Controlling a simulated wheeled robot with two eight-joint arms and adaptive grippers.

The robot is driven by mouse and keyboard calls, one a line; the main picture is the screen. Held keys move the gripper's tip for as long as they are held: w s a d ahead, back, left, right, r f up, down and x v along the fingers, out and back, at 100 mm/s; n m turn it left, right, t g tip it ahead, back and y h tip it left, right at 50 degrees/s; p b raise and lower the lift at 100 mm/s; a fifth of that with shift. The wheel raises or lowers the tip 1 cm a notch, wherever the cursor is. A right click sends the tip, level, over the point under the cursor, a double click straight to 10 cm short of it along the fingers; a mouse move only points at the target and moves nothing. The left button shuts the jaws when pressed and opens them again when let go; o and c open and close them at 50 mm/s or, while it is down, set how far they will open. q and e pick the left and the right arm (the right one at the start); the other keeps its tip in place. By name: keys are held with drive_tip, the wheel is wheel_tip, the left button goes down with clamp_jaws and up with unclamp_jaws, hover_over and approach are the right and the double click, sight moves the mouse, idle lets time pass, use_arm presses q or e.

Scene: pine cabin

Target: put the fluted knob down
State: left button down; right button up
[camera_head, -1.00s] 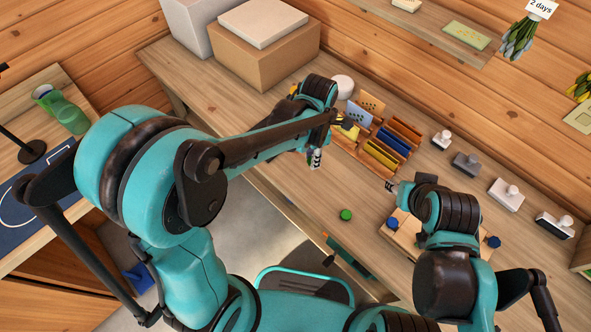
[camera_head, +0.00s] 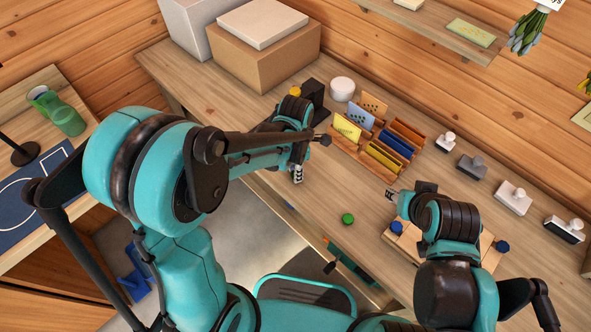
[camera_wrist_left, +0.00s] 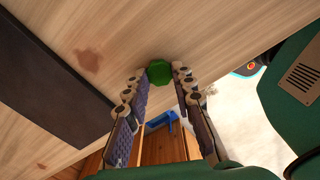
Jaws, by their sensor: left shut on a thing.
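My left gripper (camera_head: 297,175) is near the front edge of the workbench. In the left wrist view its two fingers (camera_wrist_left: 163,84) are shut on a green fluted knob (camera_wrist_left: 160,72), which sits between the fingertips. The held knob cannot be made out in the head view. A second green knob (camera_head: 348,219) lies on the bench to the right of the left gripper. My right gripper (camera_head: 391,195) is beside a wooden board (camera_head: 408,236) with blue knobs (camera_head: 396,227); its jaws are too small to judge.
A wooden rack (camera_head: 372,165) with coloured cards stands behind. Several stamps (camera_head: 512,198) line the right. Bare bench (camera_head: 325,190) lies between the left gripper and the loose green knob.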

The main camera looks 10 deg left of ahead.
use_arm(q)
drive_tip(key=c, duration=1.3)
unclamp_jaws()
drive_tip(key=shift+f, duration=0.15)
drive_tip(key=shift+r, duration=0.25)
wheel_tip(320, 180, up, 11)
drive_tip(key=p, duration=0.4)
drive_tip(key=s+a+r+m+t, duration=0.2)
drive_tip(key=s+m, duration=0.1)
drive_tip(key=m, duration=0.5)
drive_tip(key=s+a+r+m+t, duration=0.2)
drive_tip(key=s+a+m, duration=0.1)
drive_tip(key=m, duration=0.5)
drive_tip(key=s+a+r+m+t, duration=0.2)
drive_tip(key=s+a+m+t, duration=0.1)
drive_tip(key=m, duration=0.5)
drive_tip(key=shift+s+a, duration=0.25)
drive_tip(key=shift+s, duration=0.1)
